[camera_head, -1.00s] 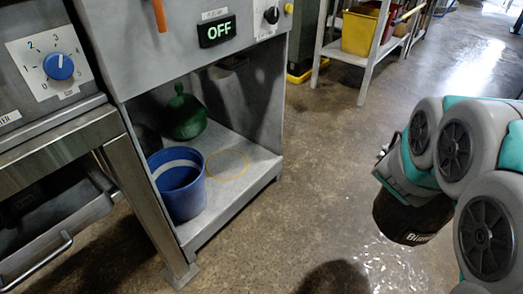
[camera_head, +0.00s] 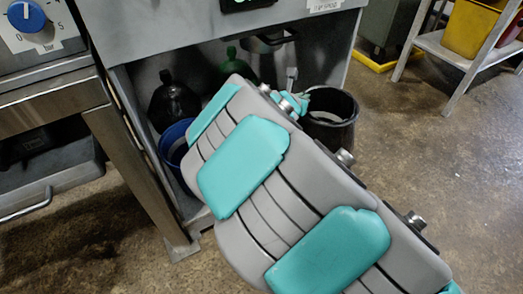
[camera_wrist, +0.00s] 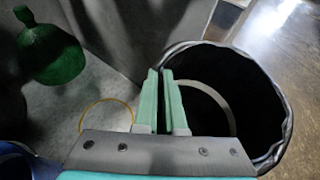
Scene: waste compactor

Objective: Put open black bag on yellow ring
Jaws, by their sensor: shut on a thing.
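The open black bag (camera_head: 332,115) is upright at the right end of the compactor's shelf opening, its round mouth facing up. It also shows in the wrist view (camera_wrist: 262,105), with a pale ring inside. My gripper (camera_wrist: 163,78) is shut on the left side of the bag's rim. In the head view my gripper (camera_head: 300,100) is partly hidden behind my arm. The yellow ring (camera_wrist: 84,112) lies on the shelf floor, left of my fingers in the wrist view and apart from the bag. My arm hides the ring in the head view.
A blue bucket (camera_head: 172,148) stands on the shelf at the left. A black tied bag (camera_head: 174,100) and a green tied bag (camera_wrist: 50,52) are behind it. The compactor's right post (camera_head: 345,50) is close to the black bag. A rack with a yellow bin (camera_head: 475,28) stands at the right.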

